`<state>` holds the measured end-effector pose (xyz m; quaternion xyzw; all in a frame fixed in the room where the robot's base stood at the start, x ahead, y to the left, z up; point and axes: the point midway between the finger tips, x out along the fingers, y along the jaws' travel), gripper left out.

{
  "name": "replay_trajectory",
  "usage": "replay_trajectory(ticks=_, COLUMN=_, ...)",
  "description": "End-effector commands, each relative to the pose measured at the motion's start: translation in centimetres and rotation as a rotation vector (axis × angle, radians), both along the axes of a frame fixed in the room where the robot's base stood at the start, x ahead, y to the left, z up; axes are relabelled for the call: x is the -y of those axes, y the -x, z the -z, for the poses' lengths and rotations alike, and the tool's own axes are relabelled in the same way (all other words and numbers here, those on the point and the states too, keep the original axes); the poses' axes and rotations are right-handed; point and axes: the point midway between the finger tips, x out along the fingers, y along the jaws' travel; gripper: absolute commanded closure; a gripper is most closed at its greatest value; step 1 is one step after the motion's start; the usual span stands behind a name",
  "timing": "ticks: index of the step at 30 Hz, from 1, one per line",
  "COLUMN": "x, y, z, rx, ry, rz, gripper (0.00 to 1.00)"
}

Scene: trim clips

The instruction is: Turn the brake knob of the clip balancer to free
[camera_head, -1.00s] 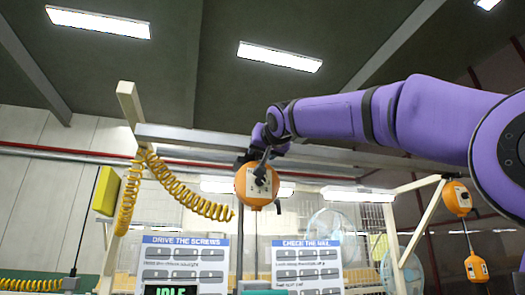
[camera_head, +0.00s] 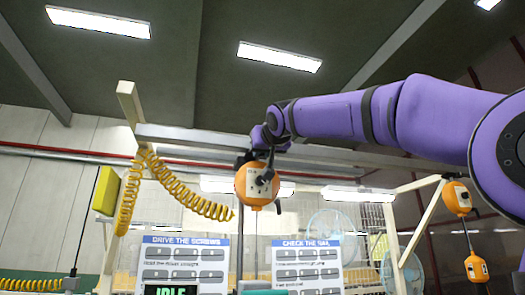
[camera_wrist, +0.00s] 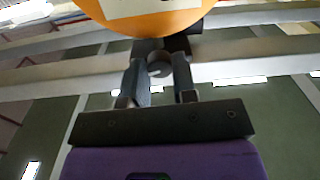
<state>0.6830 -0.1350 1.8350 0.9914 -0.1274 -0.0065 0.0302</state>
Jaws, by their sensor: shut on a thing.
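The clip balancer appears to be the round orange housing (camera_head: 243,186) hanging under the beam at picture centre; it has a pale label plate with a dark knob (camera_head: 264,181) on it. My gripper (camera_head: 266,177) reaches down to this face from above. In the wrist view the orange housing (camera_wrist: 150,22) fills the top edge. There my gripper (camera_wrist: 160,74) has its two fingers on either side of a round grey knob (camera_wrist: 159,64), shut on it. The label markings and the knob's setting are too small to read.
A second orange balancer (camera_head: 456,190) hangs at the right with an orange piece (camera_head: 476,267) below it. A coiled yellow hose (camera_head: 190,200) hangs to the left. Instruction boards (camera_head: 183,262) stand below. A grey beam (camera_head: 190,135) runs just above my gripper.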

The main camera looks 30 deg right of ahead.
Motion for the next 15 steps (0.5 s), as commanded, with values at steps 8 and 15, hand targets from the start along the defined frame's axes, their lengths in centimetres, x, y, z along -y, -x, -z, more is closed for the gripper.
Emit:
replay_trajectory(ticks=8, x=-0.04, y=-0.03, z=0.03, rx=-0.072, ry=0.248, rz=-0.001, gripper=0.98)
replay_trajectory(ticks=15, x=-0.1, y=-0.05, z=0.04, rx=-0.136, ry=0.468, rz=-0.001, gripper=0.98)
